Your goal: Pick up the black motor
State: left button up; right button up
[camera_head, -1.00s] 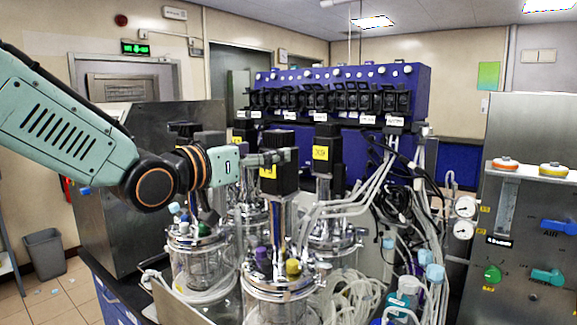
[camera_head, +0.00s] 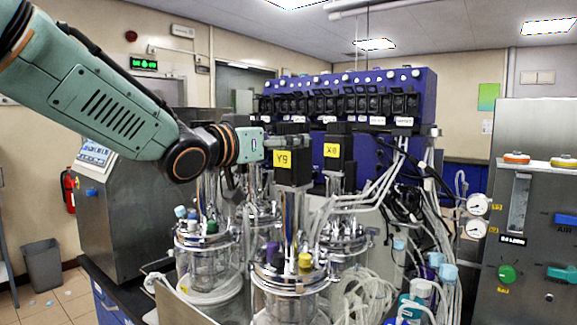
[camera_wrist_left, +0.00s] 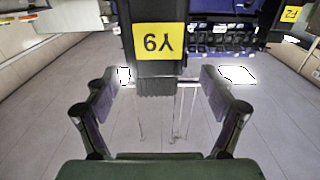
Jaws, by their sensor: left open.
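The black motor (camera_head: 294,168) with a yellow label reading Y9 stands upright on top of the front glass bioreactor (camera_head: 290,280). In the left wrist view the motor (camera_wrist_left: 158,18) appears upside down, centred between the two fingers. My left gripper (camera_head: 288,143) comes in from the left at the height of the motor's upper part. In the left wrist view the left gripper (camera_wrist_left: 160,88) is open, with one finger on each side of the motor's end; I cannot tell whether either touches it. My right gripper is not in view.
A second black motor (camera_head: 338,152), labelled X9, stands close behind to the right. A blue pump rack (camera_head: 345,95) fills the back. Clear tubing (camera_head: 360,295) and black cables crowd the right side. A steel gas panel (camera_head: 535,230) stands at far right.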

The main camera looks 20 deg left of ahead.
pick_arm(q)
jog(key=x, duration=0.2)
jog(key=d+x, duration=0.1)
jog(key=x, duration=0.1)
jog(key=shift+p, duration=0.4)
jog(key=shift+w+f, duration=0.2)
jog(key=shift+w, duration=0.1)
jog(key=shift+a, duration=0.15)
jog(key=shift+s+a, duration=0.15)
jog(key=shift+a, duration=0.15)
jog(key=shift+s+a+r, duration=0.15)
jog(key=shift+s+r, duration=0.1)
jog(key=shift+s, duration=0.35)
jog(key=c, duration=0.3)
jog(key=shift+s, duration=0.1)
jog(key=shift+c, duration=0.7)
jog(key=shift+d, duration=0.35)
jog(key=shift+c, duration=0.8)
jog(key=shift+w+d+f, duration=0.1)
jog(key=shift+w+f, duration=0.1)
jog(key=shift+w, duration=0.45)
jog(key=c, duration=0.3)
jog(key=shift+s, duration=0.3)
jog(key=c, duration=0.5)
grip_shut()
jog(key=shift+r, duration=0.25)
jog(key=shift+w, duration=0.1)
